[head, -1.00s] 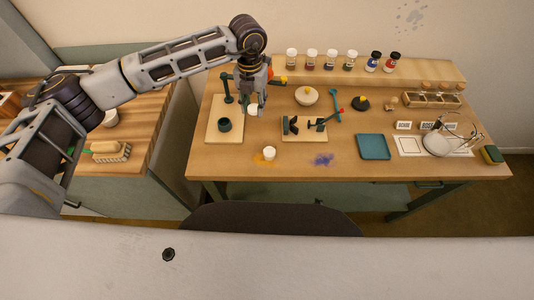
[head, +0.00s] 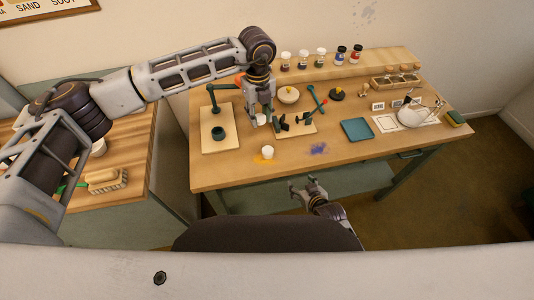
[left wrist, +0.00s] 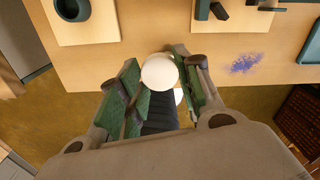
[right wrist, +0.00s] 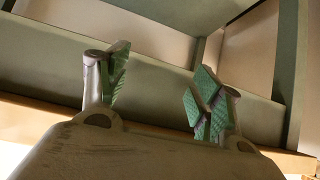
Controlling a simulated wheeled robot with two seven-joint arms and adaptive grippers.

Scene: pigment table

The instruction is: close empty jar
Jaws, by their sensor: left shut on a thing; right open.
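My left gripper (head: 260,110) is shut on a small white round piece that looks like a lid (left wrist: 159,71). It holds the piece over the table, between the left board and the clamp board. A small white jar (head: 267,153) stands upright at the table's front edge, by a yellow stain. Part of a white thing, probably this jar, shows behind the held lid in the left wrist view (left wrist: 178,96). I cannot see into the jar. My right gripper (head: 303,188) is open and empty, in front of and below the table edge. Its fingers stand apart in the right wrist view (right wrist: 157,80).
Several capped jars (head: 320,57) stand on the back shelf. A board with a green stand (head: 219,142) is at left, a clamp board (head: 300,128) in the middle, a blue tray (head: 357,129) at right. Purple powder (head: 318,149) lies near the front edge.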

